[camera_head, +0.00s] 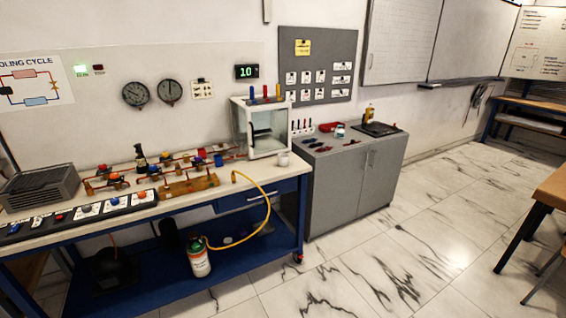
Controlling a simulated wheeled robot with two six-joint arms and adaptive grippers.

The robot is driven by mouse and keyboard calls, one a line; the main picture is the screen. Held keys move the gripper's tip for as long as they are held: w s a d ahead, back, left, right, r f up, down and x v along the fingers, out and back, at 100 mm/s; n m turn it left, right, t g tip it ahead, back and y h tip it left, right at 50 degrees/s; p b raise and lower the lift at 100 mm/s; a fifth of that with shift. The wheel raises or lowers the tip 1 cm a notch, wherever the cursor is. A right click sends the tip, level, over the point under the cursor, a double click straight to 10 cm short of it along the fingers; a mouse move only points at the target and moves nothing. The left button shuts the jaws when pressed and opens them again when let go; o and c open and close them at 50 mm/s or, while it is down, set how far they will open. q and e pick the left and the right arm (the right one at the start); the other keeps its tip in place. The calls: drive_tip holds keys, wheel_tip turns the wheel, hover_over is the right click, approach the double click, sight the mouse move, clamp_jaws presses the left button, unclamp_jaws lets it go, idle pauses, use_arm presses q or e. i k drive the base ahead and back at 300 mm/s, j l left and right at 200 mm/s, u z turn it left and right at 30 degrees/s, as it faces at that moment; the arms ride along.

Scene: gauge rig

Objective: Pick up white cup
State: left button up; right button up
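A small white cup (283,159) stands upright on the right end of the workbench top (228,186). It is just in front of the right side of a white glass-fronted box (265,127). Neither of my grippers shows in the head view, so I cannot see whether they hold anything.
A yellow hose (266,203) arcs over the bench's front edge to a gas canister (199,257) on the blue lower shelf. A pipe rig with coloured valves (165,165) fills the bench's middle. A grey cabinet (350,180) stands right of the bench; open marble floor (400,245) lies in front.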

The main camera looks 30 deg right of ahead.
sight(283, 160)
drive_tip(key=i+l, duration=0.2)
drive_tip(key=i, duration=0.2)
drive_tip(key=i+l, duration=0.25)
drive_tip(key=i, duration=0.15)
drive_tip(key=i+l+z, duration=0.1)
drive_tip(key=i, duration=0.3)
drive_tip(key=l, duration=0.1)
